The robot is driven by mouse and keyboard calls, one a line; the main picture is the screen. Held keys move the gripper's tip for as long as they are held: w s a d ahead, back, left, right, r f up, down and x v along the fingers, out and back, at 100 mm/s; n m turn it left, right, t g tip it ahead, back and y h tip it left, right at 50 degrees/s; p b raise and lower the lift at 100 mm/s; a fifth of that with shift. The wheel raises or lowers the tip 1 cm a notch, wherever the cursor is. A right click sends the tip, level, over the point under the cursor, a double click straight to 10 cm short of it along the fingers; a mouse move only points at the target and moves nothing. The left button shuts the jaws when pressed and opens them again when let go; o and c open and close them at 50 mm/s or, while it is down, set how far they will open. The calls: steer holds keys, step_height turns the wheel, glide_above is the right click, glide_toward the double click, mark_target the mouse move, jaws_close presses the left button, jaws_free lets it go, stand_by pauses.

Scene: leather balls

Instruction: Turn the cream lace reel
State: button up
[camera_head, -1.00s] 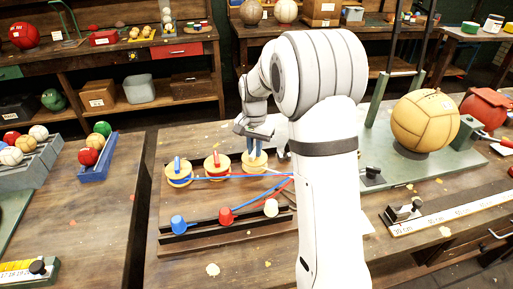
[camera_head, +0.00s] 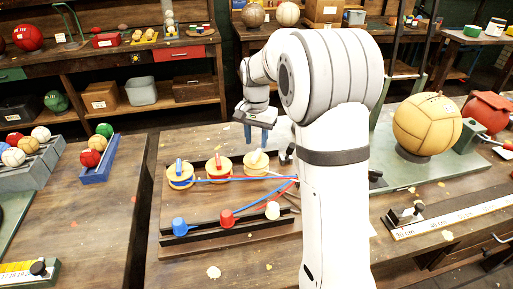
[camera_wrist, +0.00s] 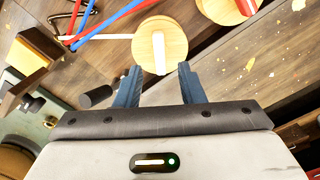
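The cream lace reel (camera_head: 251,168) is the rightmost of three wooden reels on a brown board, with a cream grip bar on top. In the wrist view the reel (camera_wrist: 148,46) lies just beyond my fingertips, its pale bar pointing toward the gap between them. My gripper (camera_head: 256,143) hovers above and slightly behind the reel, with its blue fingers apart and empty; the wrist view shows the open fingers (camera_wrist: 158,72) too. The red reel (camera_head: 217,168) and blue reel (camera_head: 180,175) stand to the left. Blue, red and white laces run from the reels to the right, partly hidden by my arm.
A large tan leather ball (camera_head: 427,123) sits on a green plate at right. A blue tray with balls (camera_head: 97,163) is at left.

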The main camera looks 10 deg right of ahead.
mark_target(256, 154)
steer(key=shift+r, duration=1.45)
steer(key=s+n+t, duration=0.2)
steer(key=s+n, duration=0.5)
steer(key=s, duration=2.1)
steer(key=shift+s+d+r+t, duration=0.2)
steer(key=shift+s+d+t, duration=0.05)
steer(key=shift+s+t, duration=0.05)
steer(key=shift+o, duration=0.2)
